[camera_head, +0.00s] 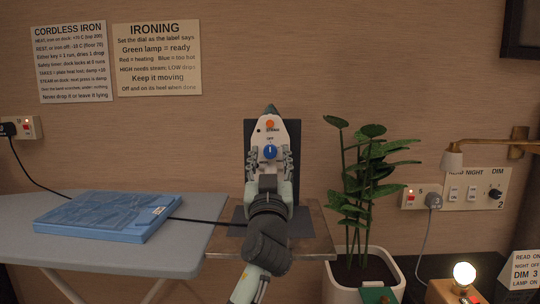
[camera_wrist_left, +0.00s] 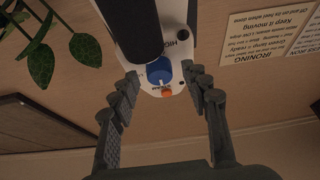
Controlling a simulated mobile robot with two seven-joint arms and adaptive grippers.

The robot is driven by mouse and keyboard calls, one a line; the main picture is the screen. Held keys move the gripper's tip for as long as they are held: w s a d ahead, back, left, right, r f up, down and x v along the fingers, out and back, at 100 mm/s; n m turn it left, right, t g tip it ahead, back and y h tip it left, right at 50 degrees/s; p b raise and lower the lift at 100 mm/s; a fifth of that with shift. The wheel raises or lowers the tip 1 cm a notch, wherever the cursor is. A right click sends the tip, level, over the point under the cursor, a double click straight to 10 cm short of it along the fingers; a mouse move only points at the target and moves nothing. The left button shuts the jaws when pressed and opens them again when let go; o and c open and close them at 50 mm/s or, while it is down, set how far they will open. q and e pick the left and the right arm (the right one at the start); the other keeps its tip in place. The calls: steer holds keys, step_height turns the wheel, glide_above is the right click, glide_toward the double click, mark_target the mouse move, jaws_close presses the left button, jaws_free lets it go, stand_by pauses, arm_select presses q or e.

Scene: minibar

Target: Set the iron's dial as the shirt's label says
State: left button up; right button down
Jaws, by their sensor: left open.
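The iron (camera_head: 271,128) stands upright on its dark dock, white with a dark tip. Its round blue dial (camera_head: 270,152) faces me, with an orange button (camera_head: 270,124) above. In the left wrist view the dial (camera_wrist_left: 160,74) shows upside down; the dial's setting is too small to read. My left gripper (camera_head: 270,155) is open, its fingers on either side of the dial, apart from it as far as I can tell; the wrist view also shows the open fingers (camera_wrist_left: 161,76). The folded blue shirt (camera_head: 100,214) lies on the ironing board, its small white label (camera_head: 158,211) unreadable.
The ironing board (camera_head: 190,247) stands at left, a cable crossing toward the dock. A potted plant (camera_head: 365,175) is close on the right. Wall signs (camera_head: 157,59) hang upper left. A brass lamp arm (camera_head: 490,148), switch panel (camera_head: 475,188) and glowing bulb (camera_head: 464,273) are at right.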

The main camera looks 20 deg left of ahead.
arm_select(q)
steer(key=shift+c, duration=0.6)
jaws_close()
steer(key=shift+m, duration=0.3)
